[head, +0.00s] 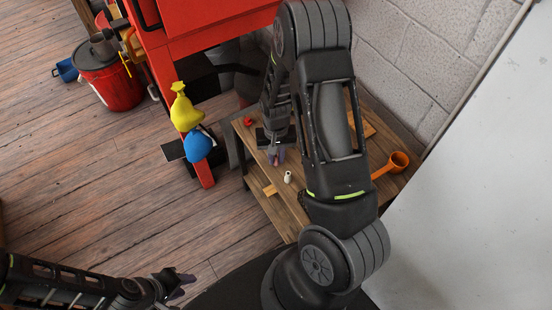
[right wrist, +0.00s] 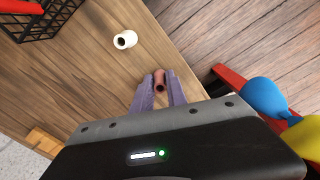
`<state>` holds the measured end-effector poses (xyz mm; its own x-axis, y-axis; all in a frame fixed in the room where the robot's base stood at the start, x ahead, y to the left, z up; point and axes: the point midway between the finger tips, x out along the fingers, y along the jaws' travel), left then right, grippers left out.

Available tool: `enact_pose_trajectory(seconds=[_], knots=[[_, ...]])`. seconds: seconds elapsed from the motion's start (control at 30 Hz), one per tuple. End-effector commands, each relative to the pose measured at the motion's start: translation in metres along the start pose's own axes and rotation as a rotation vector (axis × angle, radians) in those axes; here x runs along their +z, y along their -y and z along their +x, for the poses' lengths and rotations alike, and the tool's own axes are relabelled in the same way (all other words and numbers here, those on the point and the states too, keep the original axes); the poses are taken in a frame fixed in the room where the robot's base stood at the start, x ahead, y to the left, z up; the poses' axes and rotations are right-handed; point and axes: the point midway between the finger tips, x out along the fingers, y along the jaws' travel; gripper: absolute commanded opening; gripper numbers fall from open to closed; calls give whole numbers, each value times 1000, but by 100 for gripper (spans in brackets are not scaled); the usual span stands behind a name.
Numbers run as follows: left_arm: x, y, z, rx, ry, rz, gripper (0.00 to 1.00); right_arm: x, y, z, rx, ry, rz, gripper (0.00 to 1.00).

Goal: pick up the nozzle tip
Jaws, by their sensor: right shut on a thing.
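The nozzle tip appears to be the small copper-brown tube (right wrist: 159,79) in the right wrist view. My right gripper (right wrist: 160,84) is shut on it, with one purple finger on each side near the fingertips. In the head view my right gripper (head: 276,156) is over the wooden bench, and the tube is hard to make out there. I cannot tell whether it still touches the wood. A white hollow cylinder (right wrist: 125,40) stands apart on the bench; it also shows in the head view (head: 287,177). My left gripper (head: 182,284) is open and empty at the lower left, away from the bench.
The wooden bench (head: 283,215) stands against a block wall. A black wire basket (right wrist: 42,22) is on it. An orange cup-shaped thing (head: 398,160) is at the right. Yellow (head: 185,110) and blue (head: 198,146) objects hang by a red cabinet (head: 190,60) left of the bench.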

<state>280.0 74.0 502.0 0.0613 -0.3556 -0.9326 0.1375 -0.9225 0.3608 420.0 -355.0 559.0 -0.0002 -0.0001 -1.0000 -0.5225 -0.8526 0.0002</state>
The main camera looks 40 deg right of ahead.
Motion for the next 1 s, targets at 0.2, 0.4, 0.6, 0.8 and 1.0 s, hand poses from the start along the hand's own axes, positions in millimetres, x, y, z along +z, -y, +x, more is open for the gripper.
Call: enact_pose_trajectory(seconds=[0.2, 0.4, 0.6, 0.8, 1.0], knots=[[0, 0, 0, 0, 0, 0, 36, 0, 0, -2, 0, -1, 0, 0], [0, -1, -4, 0, 0, 0, 36, -1, 1, -21, -2, -3, -2, 0], [0, -4, -9, 0, 0, -1, 36, -1, 1, -60, -3, -5, -1, 0], [0, -5, -13, 0, 0, -1, 36, 0, 1, -92, -2, -2, -2, 0], [0, -6, -14, 0, 0, -1, 36, 0, 0, -100, 0, 0, 1, 0]])
